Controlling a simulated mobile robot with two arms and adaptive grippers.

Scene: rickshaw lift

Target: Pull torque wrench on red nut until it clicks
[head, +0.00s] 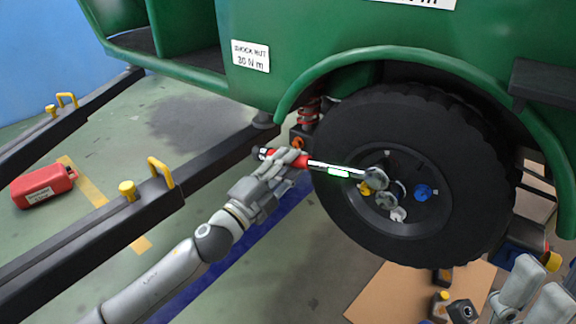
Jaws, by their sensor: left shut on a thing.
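The torque wrench (330,169) has a red and black handle and a shaft with a lit green display. Its head (376,178) is at the wheel hub, over the upper left of the nut ring. My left gripper (291,160) is shut on the wrench's handle. A yellow nut (366,188), a blue nut (423,192) and a pale nut (398,214) show on the wheel. I see no red nut; the wrench head may hide it. My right gripper (532,288) is at the lower right edge, partly cut off, and its opening is unclear.
The black tyre (345,120) sits under the green vehicle body (300,40). A lift arm (90,240) with yellow fittings runs along the left. A red canister (43,187) lies on the floor. A brown mat (385,297) with small parts is below the wheel.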

